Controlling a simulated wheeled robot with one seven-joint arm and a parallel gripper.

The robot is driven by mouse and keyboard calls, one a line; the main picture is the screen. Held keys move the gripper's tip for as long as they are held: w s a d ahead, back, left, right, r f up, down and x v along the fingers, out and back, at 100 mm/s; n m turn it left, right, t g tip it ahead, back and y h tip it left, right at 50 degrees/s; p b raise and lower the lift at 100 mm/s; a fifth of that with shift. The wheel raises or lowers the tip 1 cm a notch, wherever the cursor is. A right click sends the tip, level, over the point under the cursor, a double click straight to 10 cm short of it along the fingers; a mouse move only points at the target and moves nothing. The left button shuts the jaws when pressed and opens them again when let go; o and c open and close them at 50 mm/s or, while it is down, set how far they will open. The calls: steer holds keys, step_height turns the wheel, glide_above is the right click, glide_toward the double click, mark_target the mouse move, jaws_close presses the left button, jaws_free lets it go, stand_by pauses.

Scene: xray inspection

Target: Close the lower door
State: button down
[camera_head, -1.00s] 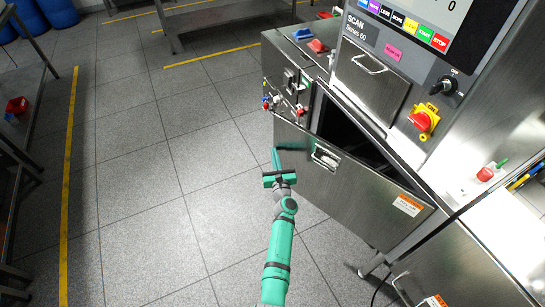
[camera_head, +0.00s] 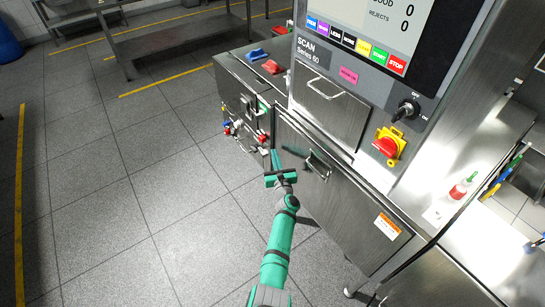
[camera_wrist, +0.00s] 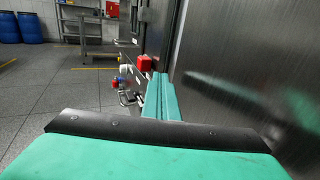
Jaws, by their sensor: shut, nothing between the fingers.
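The lower door (camera_head: 345,200) is a brushed steel panel with a bar handle (camera_head: 318,164) and an orange-white label, on the front of the X-ray machine below the small drawer panel. It now lies almost level with the machine front; I cannot tell whether it is fully shut. My gripper (camera_head: 276,160) is at the door's left part, left of the handle, with its green fingers shut and empty. In the wrist view my fingers (camera_wrist: 160,98) lie close alongside the steel door surface (camera_wrist: 240,60), which mirrors them. I cannot tell whether they touch it.
Left of the door are small valves and fittings (camera_head: 245,130) on the machine's side cabinet. Above are the control screen, coloured buttons and a red-yellow rotary switch (camera_head: 389,143). A steel table (camera_head: 165,42) stands behind. The floor to the left is clear.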

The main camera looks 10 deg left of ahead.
steer(key=s+a, duration=0.9)
steer(key=a, duration=0.1)
steer(key=shift+s, duration=0.35)
steer(key=s+d+f+n+g+h, duration=0.1)
steer(key=s+d+f+n, duration=0.2)
steer(key=s+d+n, duration=0.5)
steer(key=s+d+f+n+h, duration=0.25)
steer(key=s+d, duration=0.45)
steer(key=s, duration=0.4)
steer(key=s+d+f+n+g+h, duration=0.1)
steer(key=s+d+f+n, duration=0.2)
steer(key=s+d+n, duration=0.5)
steer(key=s+d+r+n, duration=0.1)
steer(key=s+r+n, duration=0.15)
steer(key=s, duration=0.65)
steer(key=s+d+r+n, duration=0.15)
steer(key=s+r, duration=0.25)
steer(key=s, duration=0.4)
steer(key=s+a+r+n+h, duration=0.1)
steer(key=s+a+r+n, duration=0.3)
steer(key=s+r+n, duration=0.5)
steer(key=s+r, duration=0.3)
steer(key=r, duration=0.3)
steer(key=shift+s+n+h, duration=0.2)
steer(key=shift+n+h, duration=0.15)
steer(key=shift+a, duration=0.1)
